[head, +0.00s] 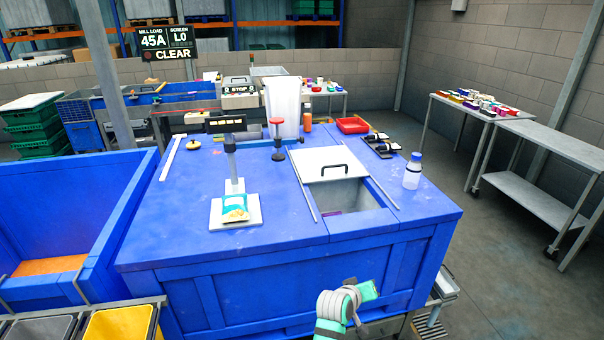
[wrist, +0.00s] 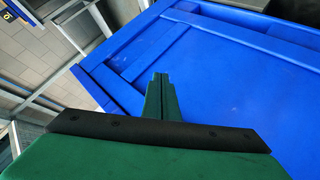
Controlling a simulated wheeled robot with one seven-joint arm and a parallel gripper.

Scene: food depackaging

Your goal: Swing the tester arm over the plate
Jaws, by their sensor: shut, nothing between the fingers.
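A white square plate (head: 252,220) lies at the left front of the blue table, with a small teal and yellow packet (head: 235,205) on it. A red-topped stand with a dark base (head: 278,145) stands farther back. I cannot tell for sure which part is the tester arm. My gripper (head: 370,289) is low in front of the table's front face, away from the plate. In the wrist view its green fingers (wrist: 159,82) are together and empty, with blue panels beyond.
The blue table (head: 185,230) has an opening with a white handled lid (head: 325,160) right of the plate. A bottle (head: 412,172) and dark tray (head: 380,145) stand at the right. A blue bin (head: 30,215) and yellow bin (head: 118,324) are at the left.

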